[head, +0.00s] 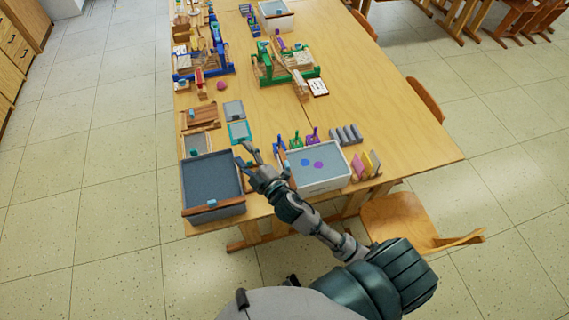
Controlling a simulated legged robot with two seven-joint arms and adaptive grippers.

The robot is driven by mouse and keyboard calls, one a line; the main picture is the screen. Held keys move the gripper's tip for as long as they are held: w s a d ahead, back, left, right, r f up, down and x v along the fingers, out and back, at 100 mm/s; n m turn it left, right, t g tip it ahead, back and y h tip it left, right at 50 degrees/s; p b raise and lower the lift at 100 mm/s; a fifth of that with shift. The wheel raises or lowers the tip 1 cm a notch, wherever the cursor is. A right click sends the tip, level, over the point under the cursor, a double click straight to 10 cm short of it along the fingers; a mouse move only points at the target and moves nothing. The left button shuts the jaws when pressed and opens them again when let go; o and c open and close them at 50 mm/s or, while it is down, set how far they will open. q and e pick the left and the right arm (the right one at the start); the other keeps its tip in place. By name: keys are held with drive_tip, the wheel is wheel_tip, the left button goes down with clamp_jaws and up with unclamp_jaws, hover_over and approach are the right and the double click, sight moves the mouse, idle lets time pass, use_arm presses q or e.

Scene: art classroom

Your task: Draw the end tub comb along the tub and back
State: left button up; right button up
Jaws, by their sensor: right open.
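The end tub (211,157) is a dark grey tray at the table's near left corner. A brown wooden bar with a blue knob, which looks like its comb (230,202), lies across the tub's near edge. Any teeth under it are hidden. My right gripper (243,155) is open and empty, near the tub's right edge towards the far corner, apart from the comb. My left gripper is not in view.
A white tub (322,183) with blue and purple spots stands to the right, beside my right forearm. Small coloured stands (296,139) and upright boards (366,163) are close to it. Framed screens (239,131) lie behind the end tub.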

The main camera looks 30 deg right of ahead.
drive_tip(key=a+r+n+g+y, duration=0.1)
drive_tip(key=a+r+n+y, duration=0.9)
drive_tip(key=n, duration=0.3)
drive_tip(key=s+a+r+n+g+y, duration=0.1)
drive_tip(key=s+a+n+g+y, duration=0.15)
drive_tip(key=n+g+y, duration=0.55)
drive_tip(key=n+g+h, duration=1)
drive_tip(key=n+h, duration=0.7)
drive_tip(key=h, duration=0.5)
approach(287, 163)
drive_tip(key=shift+y, duration=0.3)
drive_tip(key=f, duration=0.9)
drive_tip(key=shift+d+p, duration=0.25)
drive_tip(key=shift+p, duration=0.15)
drive_tip(key=shift+a+f, duration=0.15)
drive_tip(key=shift+f, duration=0.4)
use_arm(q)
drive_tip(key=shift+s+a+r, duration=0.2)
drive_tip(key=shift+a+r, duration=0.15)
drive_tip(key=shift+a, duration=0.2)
